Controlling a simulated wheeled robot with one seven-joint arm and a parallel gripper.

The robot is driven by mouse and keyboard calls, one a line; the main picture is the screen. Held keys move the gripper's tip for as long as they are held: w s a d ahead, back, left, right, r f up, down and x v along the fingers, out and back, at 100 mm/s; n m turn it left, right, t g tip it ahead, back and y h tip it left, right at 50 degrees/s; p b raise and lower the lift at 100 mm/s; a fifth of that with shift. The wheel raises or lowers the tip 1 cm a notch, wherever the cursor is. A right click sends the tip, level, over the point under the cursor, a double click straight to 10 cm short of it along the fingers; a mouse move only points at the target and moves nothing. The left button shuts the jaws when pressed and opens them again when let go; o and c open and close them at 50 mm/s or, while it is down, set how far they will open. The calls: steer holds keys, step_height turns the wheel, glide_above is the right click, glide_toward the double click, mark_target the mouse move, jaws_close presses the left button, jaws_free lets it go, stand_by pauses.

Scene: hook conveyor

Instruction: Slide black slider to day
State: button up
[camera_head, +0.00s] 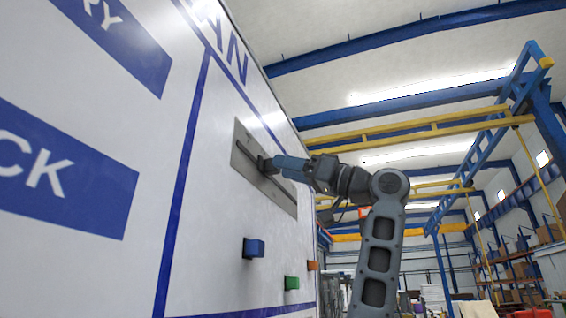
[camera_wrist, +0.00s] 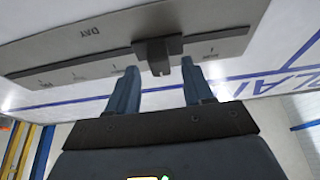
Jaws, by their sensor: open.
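The black slider (camera_wrist: 158,54) is a dark block on the slot of a grey metal plate (camera_wrist: 60,48). In the wrist view it sits right of the plate's middle, and the word DAY reads upside down on the plate to its left. My gripper (camera_wrist: 160,72) is open, with one blue-grey finger on each side of the slider's knob. Whether a finger touches it I cannot tell. In the head view my gripper (camera_head: 275,164) reaches the plate (camera_head: 243,147) from the right and partly covers the slider (camera_head: 264,164).
The plate is on a large white board (camera_head: 155,180) with blue lines and lettering. Below the plate, a blue block (camera_head: 254,248), a green block (camera_head: 291,283) and an orange block (camera_head: 313,265) stick out from the board. Yellow and blue frames (camera_head: 430,130) stand at the right.

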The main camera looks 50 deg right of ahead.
steer(key=shift+x, duration=0.85)
steer(key=shift+c, duration=0.3)
jaws_close()
